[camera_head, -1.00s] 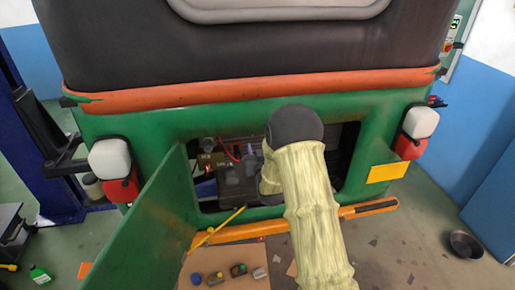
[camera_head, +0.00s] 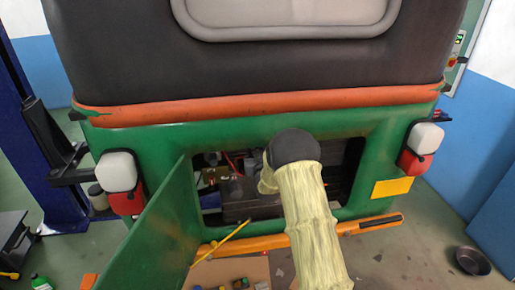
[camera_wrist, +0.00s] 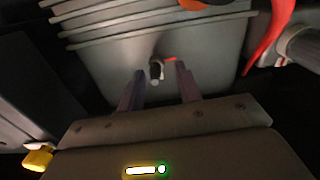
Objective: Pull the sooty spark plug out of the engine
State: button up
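In the wrist view the grey finned engine (camera_wrist: 190,60) fills the upper middle. A small dark plug with a pale tip (camera_wrist: 156,70) sticks out of its face; it looks like the spark plug, though soot is hard to make out. My gripper (camera_wrist: 156,80) is open, with one finger on either side of the plug and a gap to each. I cannot tell how far the fingertips reach along it. In the head view my sleeved arm reaches into the engine bay (camera_head: 235,190) of the green rickshaw (camera_head: 270,135) and hides the gripper and the plug.
The open green hatch door (camera_head: 155,240) stands at the left of the bay. A yellow rod (camera_head: 222,242) leans across its lower edge, above the orange bumper (camera_head: 365,225). In the wrist view a red hose (camera_wrist: 270,40) hangs at the right and a yellow part (camera_wrist: 38,158) sits lower left.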

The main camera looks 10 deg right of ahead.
jog(key=shift+w+d+b, duration=0.2)
jog(key=shift+w+b, duration=0.1)
jog(key=shift+w, duration=0.4)
jog(key=shift+w+d+b, duration=0.15)
jog(key=shift+w+b, duration=0.15)
jog(key=shift+w, duration=0.4)
grip_shut()
jog(key=shift+s, duration=0.15)
jog(key=shift+s+b, duration=1)
jog(key=shift+s, duration=0.9)
jog(key=shift+s+b, duration=1.2)
jog(key=shift+s, duration=1.35)
